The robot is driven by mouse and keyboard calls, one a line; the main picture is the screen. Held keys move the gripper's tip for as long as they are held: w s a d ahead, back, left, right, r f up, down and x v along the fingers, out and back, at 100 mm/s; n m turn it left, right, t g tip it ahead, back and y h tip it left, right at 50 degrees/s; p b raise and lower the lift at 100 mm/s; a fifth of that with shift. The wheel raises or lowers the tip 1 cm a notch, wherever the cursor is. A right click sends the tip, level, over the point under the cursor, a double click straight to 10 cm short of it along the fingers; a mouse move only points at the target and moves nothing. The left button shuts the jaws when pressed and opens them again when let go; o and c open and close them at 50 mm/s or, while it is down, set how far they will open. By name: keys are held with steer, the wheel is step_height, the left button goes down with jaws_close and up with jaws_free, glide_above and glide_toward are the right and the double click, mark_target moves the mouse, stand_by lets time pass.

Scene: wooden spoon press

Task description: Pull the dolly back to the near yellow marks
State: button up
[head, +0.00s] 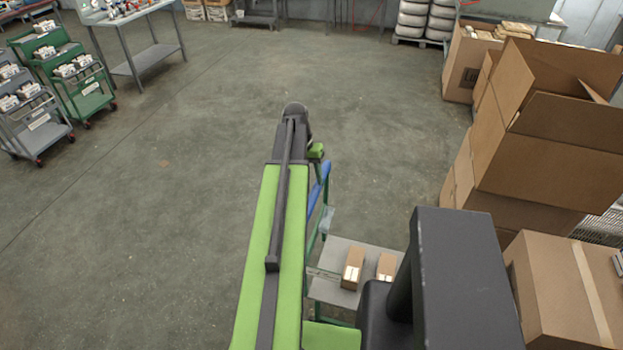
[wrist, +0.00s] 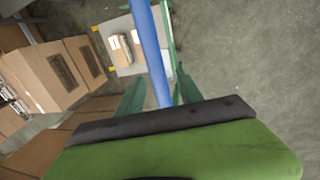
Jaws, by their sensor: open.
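The dolly has a grey deck (head: 326,290) to the right of my arm in the head view, with a green frame and a blue handle bar (head: 319,190). Two small brown boxes (head: 353,267) sit on the deck. In the wrist view the blue bar (wrist: 148,45) runs between the two green fingers of my gripper (wrist: 158,94), which is open. I cannot tell whether they touch the bar. In the head view my gripper (head: 316,152) is mostly hidden behind my arm. Small yellow patches (wrist: 112,73) show by the deck's edge; the near marks cannot be told apart.
Large open cardboard boxes (head: 545,135) are stacked on the right, and a closed box (head: 560,290) stands near front right. Green trolleys (head: 75,75) and a workbench (head: 150,55) stand at upper left. The floor left and ahead is clear.

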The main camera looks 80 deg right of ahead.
steer(key=w+r+p, duration=0.3)
steer(key=r+p, duration=0.8)
steer(key=r, duration=0.2)
steer(key=shift+d, duration=0.1)
